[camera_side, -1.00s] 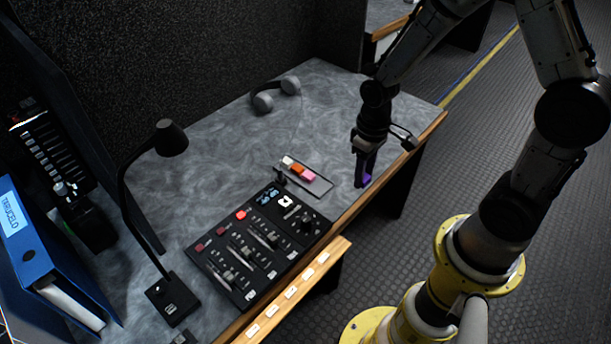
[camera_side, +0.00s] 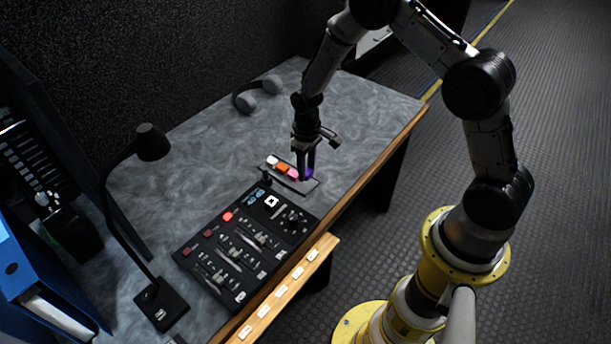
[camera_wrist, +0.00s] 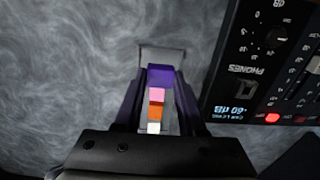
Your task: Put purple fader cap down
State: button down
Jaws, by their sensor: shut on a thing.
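The purple fader cap (camera_wrist: 161,76) is between the two fingers of my gripper (camera_wrist: 160,88) in the wrist view. In the side view my gripper (camera_side: 306,168) points down at the right end of a small flat tray (camera_side: 302,187), with a bit of purple (camera_side: 309,173) at its tips. A white cap (camera_side: 272,160), an orange cap (camera_side: 282,168) and a pink cap (camera_side: 293,173) lie in a row on the tray. The purple cap is in line with this row, beside the pink one. I cannot tell whether it touches the tray.
A black mixer panel (camera_side: 222,262) lies close in front of the tray. Headphones (camera_side: 257,94) lie at the back of the grey desk (camera_side: 370,110). A desk lamp (camera_side: 152,142) and a blue binder (camera_side: 30,270) stand at left. The desk's right side is clear.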

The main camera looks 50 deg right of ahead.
aim_at(305, 184)
jog(key=shift+w+f, duration=0.25)
jog(key=shift+f, duration=1.55)
jog(key=shift+f, duration=0.15)
jog(key=shift+c, duration=2.4)
grip_release()
